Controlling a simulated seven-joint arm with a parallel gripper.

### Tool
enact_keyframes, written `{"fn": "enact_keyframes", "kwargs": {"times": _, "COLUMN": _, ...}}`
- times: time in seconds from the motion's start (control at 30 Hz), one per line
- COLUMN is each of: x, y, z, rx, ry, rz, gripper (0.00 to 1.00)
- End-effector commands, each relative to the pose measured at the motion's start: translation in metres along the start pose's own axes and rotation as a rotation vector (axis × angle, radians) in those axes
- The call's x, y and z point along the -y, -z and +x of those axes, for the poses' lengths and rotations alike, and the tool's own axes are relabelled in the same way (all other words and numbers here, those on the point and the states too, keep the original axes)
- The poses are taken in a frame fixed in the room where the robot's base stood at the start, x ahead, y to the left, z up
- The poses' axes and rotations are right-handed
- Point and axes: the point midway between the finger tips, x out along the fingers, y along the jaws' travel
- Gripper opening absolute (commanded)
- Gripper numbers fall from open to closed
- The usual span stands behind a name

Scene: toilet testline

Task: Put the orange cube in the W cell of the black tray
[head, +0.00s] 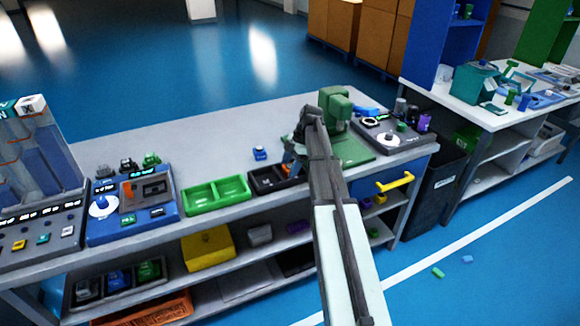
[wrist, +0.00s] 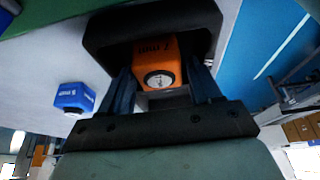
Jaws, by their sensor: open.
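The orange cube (wrist: 158,60), with a round pale dial and small lettering on it, shows in the wrist view between my gripper's fingers (wrist: 162,80). My gripper is open, one finger on each side of it. The cube appears to sit inside the black tray (wrist: 103,27), whose dark walls surround it. In the head view the black tray (head: 262,182) stands on the bench, and a bit of orange (head: 293,168) shows at its right part. My gripper (head: 293,160) is over that part; my arm hides much of it. No W marking is readable.
A blue cube (head: 260,153) lies behind the tray; it also shows in the wrist view (wrist: 74,97). A green machine (head: 337,108) stands right. The bench behind the trays is mostly clear.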

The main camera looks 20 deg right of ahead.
Motion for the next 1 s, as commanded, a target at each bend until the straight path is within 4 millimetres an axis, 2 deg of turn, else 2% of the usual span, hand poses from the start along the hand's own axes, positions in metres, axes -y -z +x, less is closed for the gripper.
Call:
{"fn": "enact_keyframes", "kwargs": {"times": 0.17, "x": -0.001, "y": 0.0, "z": -0.016, "rx": 0.001, "ry": -0.002, "rz": 0.0, "gripper": 0.63}}
{"fn": "enact_keyframes", "kwargs": {"times": 0.63, "x": -0.001, "y": 0.0, "z": -0.098, "rx": 0.001, "ry": -0.002, "rz": 0.0, "gripper": 0.63}}
{"fn": "enact_keyframes", "kwargs": {"times": 0.8, "x": -0.001, "y": 0.0, "z": -0.115, "rx": 0.0, "ry": 0.0, "rz": 0.0, "gripper": 0.63}}
{"fn": "enact_keyframes", "kwargs": {"times": 1.0, "x": 0.0, "y": 0.001, "z": -0.122, "rx": 0.0, "ry": -0.001, "rz": 0.0, "gripper": 0.63}}
